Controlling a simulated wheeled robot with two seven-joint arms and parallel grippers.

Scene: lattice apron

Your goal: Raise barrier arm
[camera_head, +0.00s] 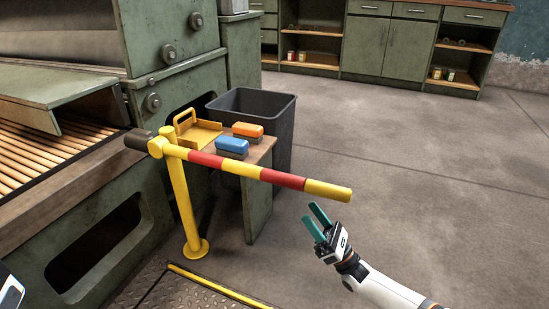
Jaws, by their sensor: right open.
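The barrier arm (233,167) is a yellow and red striped bar. It reaches right from the top of a yellow post (184,205) and slopes slightly down toward its yellow free end. A dark counterweight (138,139) sits at its left end. My right gripper (319,214), with teal fingers, is open and empty. In the picture it is just below the bar's free end, with a gap between them. My left gripper is not in view; only a bit of white and dark casing shows at the lower left edge.
Behind the bar, a small table (262,152) holds a blue brush (232,146), an orange brush (247,130) and a yellow tray (198,134). A dark bin (284,116) stands behind it. A green roller machine (90,200) fills the left. The floor at right is clear.

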